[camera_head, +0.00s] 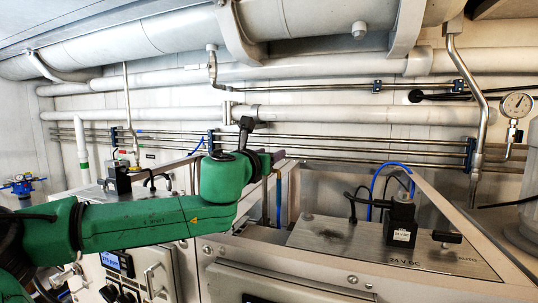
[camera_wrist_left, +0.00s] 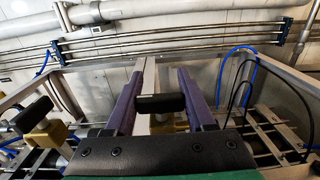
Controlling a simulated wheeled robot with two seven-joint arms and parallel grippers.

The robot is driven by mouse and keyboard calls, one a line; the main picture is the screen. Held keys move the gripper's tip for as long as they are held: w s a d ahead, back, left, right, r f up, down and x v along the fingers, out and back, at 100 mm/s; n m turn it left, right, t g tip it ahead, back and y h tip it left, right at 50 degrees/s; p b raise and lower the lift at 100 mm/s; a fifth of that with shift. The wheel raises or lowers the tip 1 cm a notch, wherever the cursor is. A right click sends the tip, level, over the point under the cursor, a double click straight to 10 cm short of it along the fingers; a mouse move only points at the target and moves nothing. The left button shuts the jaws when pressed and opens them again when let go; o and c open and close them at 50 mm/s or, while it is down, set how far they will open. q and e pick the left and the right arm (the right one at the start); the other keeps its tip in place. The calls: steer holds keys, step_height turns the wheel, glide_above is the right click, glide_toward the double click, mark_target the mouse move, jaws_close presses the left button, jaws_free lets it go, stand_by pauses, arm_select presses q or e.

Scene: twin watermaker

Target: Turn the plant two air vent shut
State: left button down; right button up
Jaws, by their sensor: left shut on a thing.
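The handle lies crosswise between the fingers. In the head view my arm and wrist hide the handle. My right gripper is not in view.
A black solenoid (camera_head: 400,222) with cables and a black knob (camera_head: 447,237) stand on the right panel. Another black knob (camera_wrist_left: 33,114) on a brass body is left of the fingers. Large white pipes (camera_head: 300,20) hang overhead. Thin metal pipes (camera_head: 370,151) run along the wall behind.

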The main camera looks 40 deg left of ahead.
arm_select(q)
steer(key=shift+h, duration=0.3)
steer(key=shift+s+d+m+g+h, duration=0.1)
steer(key=shift+d+m+g+h, duration=0.45)
steer(key=shift+m+h, duration=1.8)
steer(key=shift+s+d+m+g+h, duration=0.1)
steer(key=shift+d+m+g+h, duration=0.4)
steer(key=shift+m+h, duration=1.85)
steer(key=shift+s+d+m+g+h, duration=0.1)
steer(key=shift+d+m+g+h, duration=0.75)
steer(key=shift+h, duration=2.75)
steer(key=shift+a+r+m, duration=0.15)
steer(key=shift+a+m, duration=0.2)
steer(key=shift+a, duration=0.1)
steer(key=shift+c, duration=1.2)
jaws_free()
